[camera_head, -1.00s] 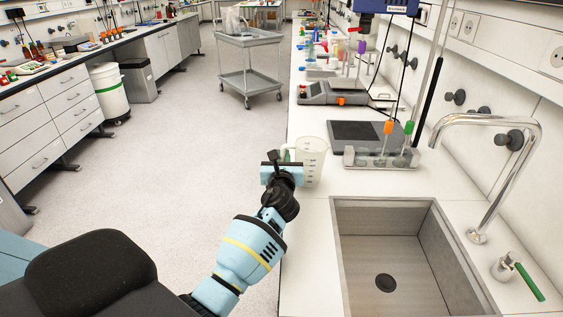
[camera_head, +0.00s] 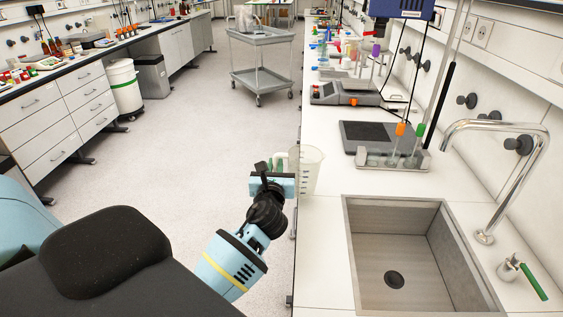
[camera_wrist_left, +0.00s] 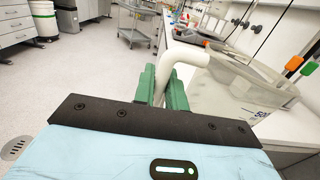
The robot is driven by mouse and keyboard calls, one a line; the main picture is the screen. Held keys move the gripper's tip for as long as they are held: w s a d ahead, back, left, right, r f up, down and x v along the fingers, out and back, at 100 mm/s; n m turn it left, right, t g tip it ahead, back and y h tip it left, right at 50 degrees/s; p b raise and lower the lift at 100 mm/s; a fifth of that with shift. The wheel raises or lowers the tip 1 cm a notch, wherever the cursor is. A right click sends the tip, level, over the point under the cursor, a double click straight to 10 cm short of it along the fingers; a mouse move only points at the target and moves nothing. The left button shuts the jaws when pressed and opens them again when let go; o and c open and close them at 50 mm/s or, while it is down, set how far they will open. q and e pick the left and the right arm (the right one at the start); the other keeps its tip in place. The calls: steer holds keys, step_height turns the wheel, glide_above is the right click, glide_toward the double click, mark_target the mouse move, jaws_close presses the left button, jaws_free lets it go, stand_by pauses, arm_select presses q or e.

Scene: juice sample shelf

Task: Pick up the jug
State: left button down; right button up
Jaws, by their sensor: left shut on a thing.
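The jug (camera_head: 308,172) is a clear, pale measuring jug with a light handle, and it stands out at the left edge of the counter, left of the sink. My left gripper (camera_head: 280,163) is at its left side, shut on the handle. In the left wrist view the green fingers (camera_wrist_left: 164,88) close around the white handle, and the jug's clear body (camera_wrist_left: 245,92) with its volume marks lies to the right. The jug looks roughly upright. I cannot tell whether its base touches the counter. My right gripper is not in view.
The sink (camera_head: 395,255) with its tall tap (camera_head: 500,125) is to the right. The floor left of the counter is clear, with a grey cart (camera_head: 262,65) farther back.

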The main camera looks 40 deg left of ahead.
arm_select(q)
steer(key=shift+s+a+r, duration=0.1)
steer(key=shift+s+r, duration=0.05)
steer(key=shift+s, duration=0.8)
steer(key=shift+s+a+r, duration=0.1)
steer(key=shift+s, duration=0.9)
steer(key=shift+s+a+r, duration=0.1)
steer(key=shift+s+r, duration=0.05)
steer(key=shift+s, duration=0.8)
steer(key=shift+s, duration=0.1)
